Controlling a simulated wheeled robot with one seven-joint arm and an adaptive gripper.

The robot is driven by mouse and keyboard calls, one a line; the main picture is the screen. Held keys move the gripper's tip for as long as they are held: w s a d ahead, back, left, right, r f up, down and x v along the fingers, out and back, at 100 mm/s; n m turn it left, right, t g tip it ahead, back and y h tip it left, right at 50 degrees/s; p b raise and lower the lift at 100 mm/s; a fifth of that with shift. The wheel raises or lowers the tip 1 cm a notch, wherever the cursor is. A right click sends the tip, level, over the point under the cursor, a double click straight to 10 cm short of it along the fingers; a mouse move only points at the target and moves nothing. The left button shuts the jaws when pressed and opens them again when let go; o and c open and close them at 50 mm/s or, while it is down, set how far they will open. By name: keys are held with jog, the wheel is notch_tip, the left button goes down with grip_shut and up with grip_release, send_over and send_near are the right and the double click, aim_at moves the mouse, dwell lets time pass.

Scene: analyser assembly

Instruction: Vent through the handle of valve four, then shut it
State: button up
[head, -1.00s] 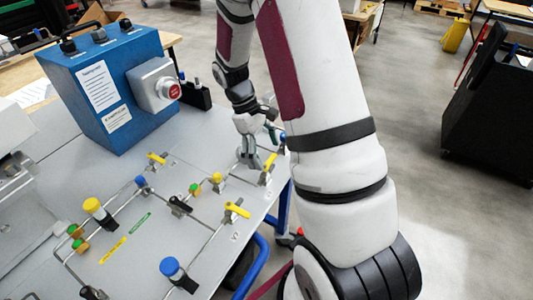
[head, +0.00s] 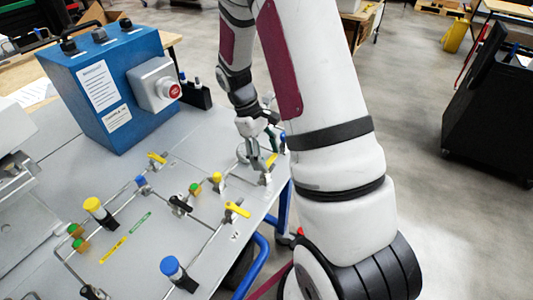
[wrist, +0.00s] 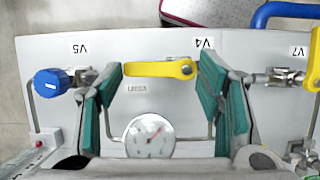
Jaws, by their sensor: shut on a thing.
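The yellow lever handle (wrist: 158,69) of valve four lies level across the wrist view, left of the label V4 (wrist: 204,43). My gripper (wrist: 162,82) has its two green-padded fingers at the two ends of this handle, shut on it lengthwise. The valve body under the right end is partly hidden by the right finger. In the head view my gripper (head: 257,156) is at the far right of the panel, with a little of the yellow handle (head: 271,160) showing beside it.
A round gauge (wrist: 150,136) stands just below the handle in the wrist view. A blue knob (wrist: 49,82) at V5 is left and another yellow handle (wrist: 314,60) at V7 is right. In the head view a blue box (head: 108,88) with a red button stands behind.

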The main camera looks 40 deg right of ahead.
jog(key=shift+m, duration=0.3)
jog(key=m, duration=0.1)
jog(key=m+y, duration=0.1)
jog(key=s+m, duration=0.1)
jog(key=shift+d+m+y, duration=0.3)
jog(key=m+y, duration=0.1)
jog(key=m, duration=0.1)
jog(key=s+m, duration=0.1)
jog(key=m, duration=0.1)
jog(key=shift+m+y, duration=0.3)
jog(key=shift+y, duration=0.1)
jog(key=m, duration=0.2)
jog(key=s+m+t+y+p, duration=0.1)
jog(key=m, duration=0.1)
jog(key=shift+a, duration=0.1)
jog(key=shift+s+a+m+t+y, duration=0.2)
jog(key=shift+m+t+y, duration=0.15)
jog(key=shift+m, duration=0.9)
jog(key=shift+s+a+m+t+y, duration=0.1)
jog(key=shift+s+m+t+y, duration=0.25)
jog(key=shift+m, duration=0.9)
jog(key=shift+w, duration=0.15)
jog(key=o, duration=1.1)
jog(key=shift+o, duration=0.2)
